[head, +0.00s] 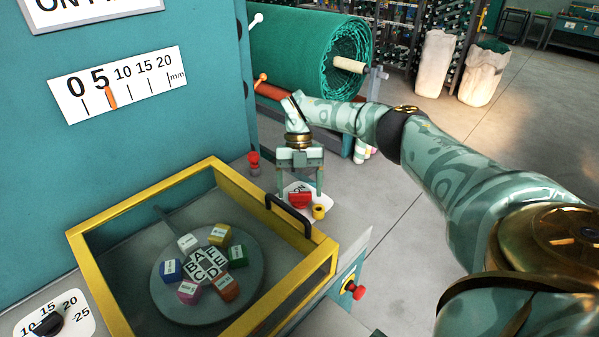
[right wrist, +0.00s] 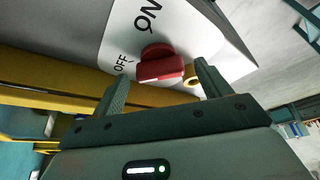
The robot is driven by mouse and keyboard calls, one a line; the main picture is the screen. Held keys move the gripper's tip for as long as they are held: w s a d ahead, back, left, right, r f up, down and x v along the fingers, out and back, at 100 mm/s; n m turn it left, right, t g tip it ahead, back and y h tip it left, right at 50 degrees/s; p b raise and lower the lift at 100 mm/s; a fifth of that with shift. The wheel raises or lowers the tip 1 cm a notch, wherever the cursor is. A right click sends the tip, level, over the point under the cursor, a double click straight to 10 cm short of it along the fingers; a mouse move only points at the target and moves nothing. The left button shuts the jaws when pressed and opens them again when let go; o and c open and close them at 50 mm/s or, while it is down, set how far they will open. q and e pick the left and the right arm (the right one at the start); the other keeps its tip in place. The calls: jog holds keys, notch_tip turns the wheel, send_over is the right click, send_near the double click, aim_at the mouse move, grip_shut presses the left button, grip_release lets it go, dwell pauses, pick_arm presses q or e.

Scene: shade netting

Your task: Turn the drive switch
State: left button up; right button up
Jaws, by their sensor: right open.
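The drive switch (head: 300,200) is a red knob on a white plate marked ON and OFF, on the machine's grey top. It also shows in the right wrist view (right wrist: 160,68), with a white mark on its lower face near the OFF side. My right gripper (head: 300,192) points down over the switch. Its fingers are apart, one on each side of the knob, and it looks empty. In the right wrist view (right wrist: 163,74) a gap shows between the left finger and the knob. I cannot tell whether the right finger touches. My left gripper is not in view.
A small yellow ring-shaped part (head: 319,211) is close beside the switch. A yellow-framed clear cover (head: 158,203) with a black handle (head: 288,215) is just left of it. A red-topped post (head: 254,160) stands behind. A red button (head: 357,291) is on the front side.

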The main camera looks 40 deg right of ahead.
jog(key=b+v, duration=0.1)
jog(key=v, duration=1)
jog(key=shift+r, duration=0.2)
jog(key=shift+s+f, duration=0.1)
